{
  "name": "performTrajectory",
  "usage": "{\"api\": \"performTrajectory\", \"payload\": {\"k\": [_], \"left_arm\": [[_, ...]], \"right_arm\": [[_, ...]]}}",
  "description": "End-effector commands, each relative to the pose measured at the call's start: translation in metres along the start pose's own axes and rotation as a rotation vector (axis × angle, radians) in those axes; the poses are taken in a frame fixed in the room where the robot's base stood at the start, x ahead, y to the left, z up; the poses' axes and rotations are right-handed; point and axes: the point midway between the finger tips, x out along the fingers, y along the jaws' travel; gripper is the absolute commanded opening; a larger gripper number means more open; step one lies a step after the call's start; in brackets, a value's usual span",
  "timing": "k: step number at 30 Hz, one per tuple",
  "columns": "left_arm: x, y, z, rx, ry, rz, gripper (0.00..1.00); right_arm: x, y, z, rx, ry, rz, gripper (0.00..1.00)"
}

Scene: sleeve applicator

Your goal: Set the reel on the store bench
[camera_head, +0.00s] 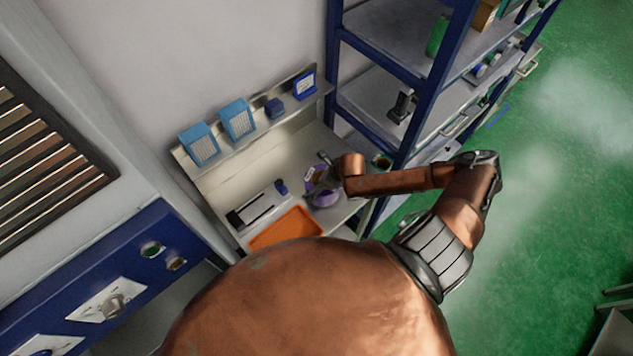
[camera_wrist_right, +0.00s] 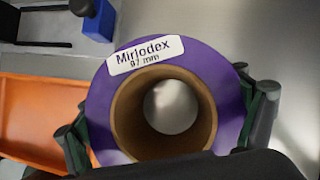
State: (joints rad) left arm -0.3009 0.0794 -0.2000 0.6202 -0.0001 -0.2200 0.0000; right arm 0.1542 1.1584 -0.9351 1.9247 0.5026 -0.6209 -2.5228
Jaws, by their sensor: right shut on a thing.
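The reel (camera_head: 325,196) is purple with a brown cardboard core. In the right wrist view the reel (camera_wrist_right: 218,72) has a white label reading "Mirlodex 97 mm". My right gripper (camera_head: 324,178) is over the bench, and in the wrist view its fingers (camera_wrist_right: 165,115) close on opposite sides of the reel. The store bench (camera_head: 236,180) is a pale bench with a back panel and a shelf against the wall. The reel is over its right part; I cannot tell whether it touches the top. My left gripper is not in view.
An orange tray (camera_head: 286,229) lies at the bench front, left of the reel. A black and white device (camera_head: 257,206) stands behind it. Blue bins (camera_head: 238,120) sit on the upper shelf. A blue-framed rack (camera_head: 428,95) stands close on the right.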

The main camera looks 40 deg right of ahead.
Motion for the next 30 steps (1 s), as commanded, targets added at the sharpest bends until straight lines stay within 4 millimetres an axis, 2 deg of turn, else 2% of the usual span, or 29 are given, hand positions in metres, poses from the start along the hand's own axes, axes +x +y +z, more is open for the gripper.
{"api": "performTrajectory", "payload": {"k": [4, 12, 13, 15, 18, 26, 30], "left_arm": [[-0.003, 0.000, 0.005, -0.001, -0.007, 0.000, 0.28], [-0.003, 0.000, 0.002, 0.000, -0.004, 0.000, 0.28], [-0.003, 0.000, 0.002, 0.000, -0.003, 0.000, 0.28], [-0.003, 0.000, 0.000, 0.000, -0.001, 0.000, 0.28], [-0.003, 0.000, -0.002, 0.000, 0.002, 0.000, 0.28], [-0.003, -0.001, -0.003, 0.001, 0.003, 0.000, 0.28], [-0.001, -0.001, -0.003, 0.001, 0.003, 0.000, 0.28]], "right_arm": [[0.013, 0.002, -0.007, 0.001, -0.002, 0.002, 0.32], [0.017, 0.001, -0.009, -0.001, -0.002, 0.001, 0.32], [0.018, 0.002, -0.013, 0.001, 0.004, 0.002, 0.90], [0.018, 0.002, -0.013, 0.001, 0.004, 0.002, 0.95], [0.018, 0.002, -0.013, 0.001, 0.004, 0.002, 1.00], [0.017, 0.002, -0.012, 0.001, 0.003, 0.002, 1.00], [0.010, 0.001, -0.013, 0.000, 0.003, 0.001, 1.00]]}}
